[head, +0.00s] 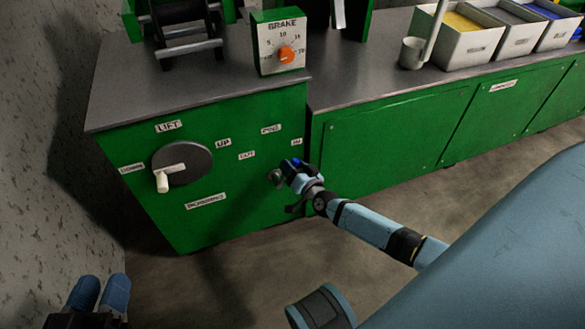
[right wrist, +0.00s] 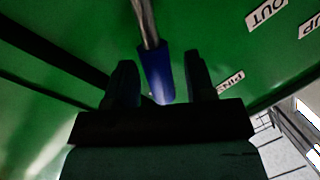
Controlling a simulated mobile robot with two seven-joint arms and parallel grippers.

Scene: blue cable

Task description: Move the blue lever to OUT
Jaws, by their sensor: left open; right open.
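The blue lever (head: 296,161) is a metal rod with a blue grip on the front of the green cabinet. In the head view it points up and right from its pivot, towards the IN label (head: 297,142). The OUT label (head: 247,154) is to its upper left; it also shows in the right wrist view (right wrist: 267,12). My right gripper (head: 289,170) is open at the lever. In the right wrist view the lever's blue grip (right wrist: 156,75) lies between the open fingers (right wrist: 163,80), with gaps visible. My left gripper (head: 100,292) is open and empty at the lower left.
A grey disc (head: 190,163) with a white handle is on the cabinet front left of the lever. A brake box (head: 280,42) with an orange knob stands on the cabinet top. White bins (head: 470,46) stand on the right counter. The floor in front is clear.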

